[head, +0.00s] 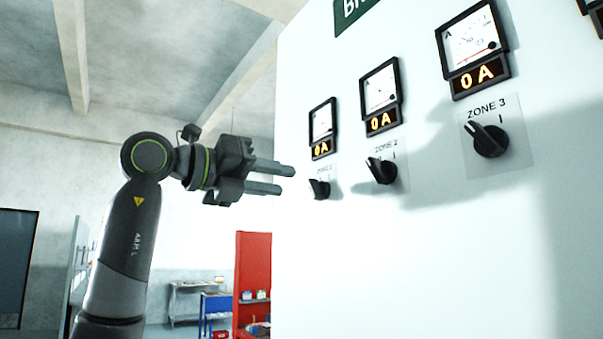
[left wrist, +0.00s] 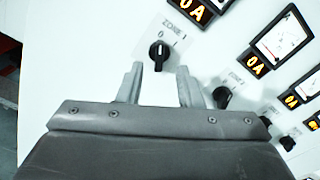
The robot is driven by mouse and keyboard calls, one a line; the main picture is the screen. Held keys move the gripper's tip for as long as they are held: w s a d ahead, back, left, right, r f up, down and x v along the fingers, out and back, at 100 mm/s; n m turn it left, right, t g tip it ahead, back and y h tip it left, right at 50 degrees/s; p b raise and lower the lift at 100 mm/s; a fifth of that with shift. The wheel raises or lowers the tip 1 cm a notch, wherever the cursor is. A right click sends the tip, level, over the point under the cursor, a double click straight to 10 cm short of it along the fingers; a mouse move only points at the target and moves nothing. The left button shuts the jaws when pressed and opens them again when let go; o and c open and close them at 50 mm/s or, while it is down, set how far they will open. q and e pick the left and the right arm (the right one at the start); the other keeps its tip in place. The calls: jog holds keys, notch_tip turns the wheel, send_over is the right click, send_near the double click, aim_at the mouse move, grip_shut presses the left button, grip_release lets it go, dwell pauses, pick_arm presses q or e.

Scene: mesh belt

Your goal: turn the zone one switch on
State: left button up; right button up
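The zone one switch (head: 320,188) is a black rotary knob on the white panel, the farthest of three in a row in the head view. It also shows in the left wrist view (left wrist: 159,56), under a ZONE 1 label with 0 and I marks. Its handle looks turned to the 0 side. The display above it (head: 321,149) reads 0 A. My left gripper (head: 284,180) is open and empty, its fingers pointing at the panel just short of this knob. In the left wrist view the knob lies ahead of the gap between the fingertips (left wrist: 160,75). My right gripper is out of view.
The zone 2 knob (head: 382,170) and zone 3 knob (head: 489,140) sit on the same panel (head: 420,270), each below a meter and a 0 A display. The zone 2 knob (left wrist: 222,97) is near one finger in the left wrist view. A red cabinet (head: 253,280) stands behind.

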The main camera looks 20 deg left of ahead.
aim_at(309, 185)
pick_arm(q)
jog(key=p+x, duration=0.1)
jog(key=x, duration=0.5)
jog(key=shift+p, duration=0.35)
jog(key=shift+a, duration=0.1)
grip_shut()
